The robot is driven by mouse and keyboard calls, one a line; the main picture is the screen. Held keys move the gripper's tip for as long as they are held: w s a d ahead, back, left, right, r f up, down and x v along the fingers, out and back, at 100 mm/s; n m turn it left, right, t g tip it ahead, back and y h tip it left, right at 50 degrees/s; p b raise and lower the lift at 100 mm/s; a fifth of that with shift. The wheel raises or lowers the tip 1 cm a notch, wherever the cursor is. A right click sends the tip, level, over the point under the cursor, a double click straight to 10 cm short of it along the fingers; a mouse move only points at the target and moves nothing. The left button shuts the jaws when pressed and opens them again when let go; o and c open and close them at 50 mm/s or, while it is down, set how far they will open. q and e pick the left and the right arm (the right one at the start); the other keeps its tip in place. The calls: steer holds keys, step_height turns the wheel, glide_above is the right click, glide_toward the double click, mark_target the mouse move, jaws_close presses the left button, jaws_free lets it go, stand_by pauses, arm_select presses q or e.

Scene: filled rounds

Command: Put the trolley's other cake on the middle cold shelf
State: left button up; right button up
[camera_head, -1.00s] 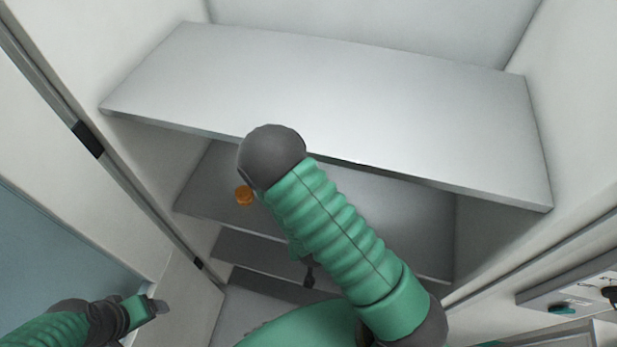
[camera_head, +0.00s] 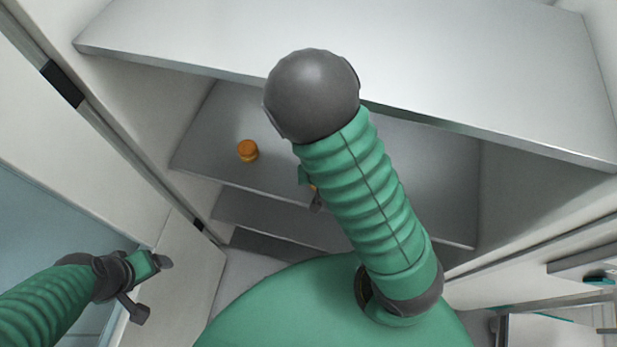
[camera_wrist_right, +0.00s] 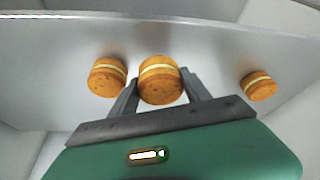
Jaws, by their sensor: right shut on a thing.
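My right gripper (camera_wrist_right: 160,95) is shut on a round orange-brown cake with a pale cream layer (camera_wrist_right: 160,80), low over a grey shelf (camera_wrist_right: 215,55); I cannot tell whether the cake touches it. In the head view my arm mostly hides this gripper (camera_head: 315,200); a sliver of orange shows beside it. A second cake (camera_wrist_right: 107,78) sits close left of the held one in the wrist view, and a third cake (camera_wrist_right: 259,86) sits further right. The head view shows one cake (camera_head: 248,151) on the shelf below the top one (camera_head: 215,125). My left gripper (camera_head: 153,290) is open and empty, low at left.
The wide top shelf (camera_head: 480,60) overhangs the shelf with the cake. More grey shelves (camera_head: 270,218) lie below. White cabinet walls (camera_head: 165,135) close in at the sides. The shelf front right of my arm looks bare.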

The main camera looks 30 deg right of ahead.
steer(key=w+p, duration=0.2)
steer(key=w, duration=0.2)
steer(key=shift+w+a+r, duration=0.1)
steer(key=shift+w+r, duration=0.05)
steer(key=shift+w, duration=0.05)
steer(key=f, duration=0.4)
steer(key=shift+w, duration=0.4)
arm_select(q)
steer(key=shift+s+a+r, duration=0.1)
steer(key=shift+s+r, duration=0.1)
steer(key=shift+r, duration=0.35)
arm_select(e)
steer(key=shift+s, duration=0.1)
steer(key=o, duration=0.9)
steer(key=shift+c, duration=0.2)
